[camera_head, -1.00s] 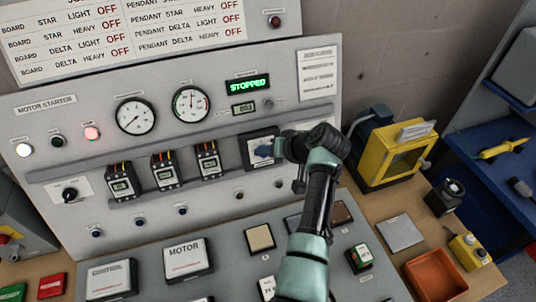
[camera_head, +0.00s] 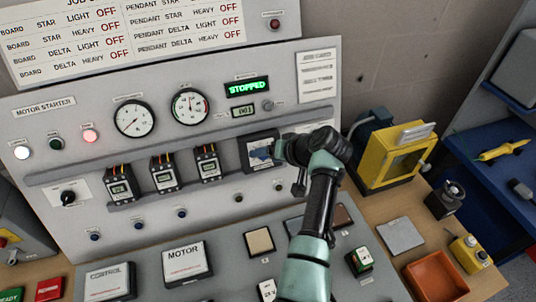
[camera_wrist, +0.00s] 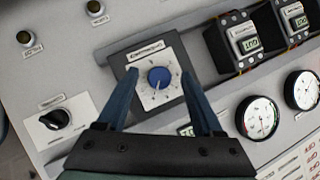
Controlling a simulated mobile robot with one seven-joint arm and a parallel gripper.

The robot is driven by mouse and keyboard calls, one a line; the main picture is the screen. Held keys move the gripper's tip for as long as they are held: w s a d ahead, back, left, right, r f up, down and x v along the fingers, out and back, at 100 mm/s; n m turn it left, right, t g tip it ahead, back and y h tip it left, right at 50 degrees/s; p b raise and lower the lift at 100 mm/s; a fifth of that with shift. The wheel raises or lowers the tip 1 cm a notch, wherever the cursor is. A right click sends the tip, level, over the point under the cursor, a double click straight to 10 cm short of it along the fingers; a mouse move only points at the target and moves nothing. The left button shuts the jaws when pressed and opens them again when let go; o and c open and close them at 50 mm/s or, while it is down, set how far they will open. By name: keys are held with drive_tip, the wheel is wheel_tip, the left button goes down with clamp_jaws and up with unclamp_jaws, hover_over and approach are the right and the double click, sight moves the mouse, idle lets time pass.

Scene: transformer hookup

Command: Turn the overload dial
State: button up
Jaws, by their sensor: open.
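The overload dial is a round blue knob (camera_wrist: 159,77) on a white scale plate in a dark square housing (camera_wrist: 182,114). In the wrist view it sits between the two blue fingers of my gripper (camera_wrist: 158,72). The fingers are apart, one on each side, and I see no contact with the knob. In the head view the dark housing (camera_head: 245,153) is on the panel to the right of the small meter units. My gripper (camera_head: 274,151) is in front of it and partly hides it.
Several meter units (camera_head: 207,164) stand left of the dial housing. A black rotary selector (camera_wrist: 60,118) shows beside it in the wrist view. Round gauges (camera_head: 190,105) and a green STOPPED display (camera_head: 247,86) are above. A yellow box (camera_head: 398,155) stands right of the panel.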

drive_tip(key=shift+d+r, duration=0.1)
drive_tip(key=b+v, duration=0.2)
drive_tip(key=v, duration=1)
drive_tip(key=shift+s+r, duration=0.25)
drive_tip(key=shift+s, duration=0.05)
drive_tip(key=shift+d, duration=0.15)
